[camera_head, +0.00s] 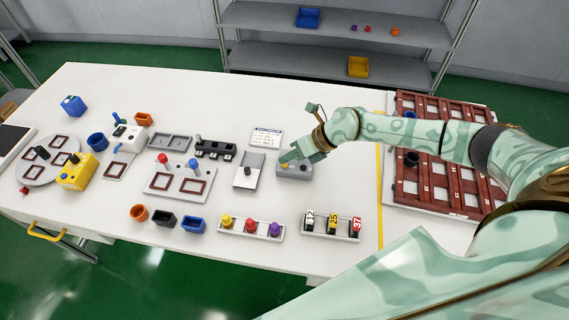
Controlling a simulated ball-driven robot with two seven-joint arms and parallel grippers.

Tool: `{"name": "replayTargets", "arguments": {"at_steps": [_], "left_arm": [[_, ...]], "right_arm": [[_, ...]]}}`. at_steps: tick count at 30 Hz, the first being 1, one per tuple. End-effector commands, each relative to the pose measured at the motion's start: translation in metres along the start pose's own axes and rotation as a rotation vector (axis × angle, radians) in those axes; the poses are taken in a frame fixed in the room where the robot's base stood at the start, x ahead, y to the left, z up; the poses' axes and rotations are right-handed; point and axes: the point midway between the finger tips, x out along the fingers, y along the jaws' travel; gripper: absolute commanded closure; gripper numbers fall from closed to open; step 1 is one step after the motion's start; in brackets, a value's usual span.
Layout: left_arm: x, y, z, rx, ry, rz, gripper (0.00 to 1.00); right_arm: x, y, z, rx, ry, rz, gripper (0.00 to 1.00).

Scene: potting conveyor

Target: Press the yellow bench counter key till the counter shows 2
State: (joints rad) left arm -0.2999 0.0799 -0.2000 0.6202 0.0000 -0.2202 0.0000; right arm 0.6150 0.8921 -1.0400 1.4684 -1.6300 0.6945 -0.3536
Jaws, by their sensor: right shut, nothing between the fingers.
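The bench counter is a small grey box (294,171) on the white table, right of the middle. A bit of yellow, its key (284,165), shows at the box's left part. My right gripper (290,158) comes in from the right, pointing down and left. It is shut and empty, with its tips right over the key. I cannot tell whether they touch it. The gripper hides part of the box. The counter's number is too small to read. My left gripper is not in view.
A grey stand (248,176) is just left of the counter. A white card (266,138) lies behind it. Racks of coloured pegs (251,236) and number blocks (331,235) stand at the front. A brown slotted tray (440,190) lies under my right arm.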

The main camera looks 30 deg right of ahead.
Motion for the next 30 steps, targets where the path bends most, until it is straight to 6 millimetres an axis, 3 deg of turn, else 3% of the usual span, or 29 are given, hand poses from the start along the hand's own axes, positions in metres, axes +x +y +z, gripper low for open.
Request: {"name": "replayTargets", "arguments": {"at_steps": [30], "left_arm": [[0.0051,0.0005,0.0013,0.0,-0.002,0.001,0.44]], "right_arm": [[0.0069,-0.0052,-0.0052,0.002,0.0,0.0,1.0]]}}
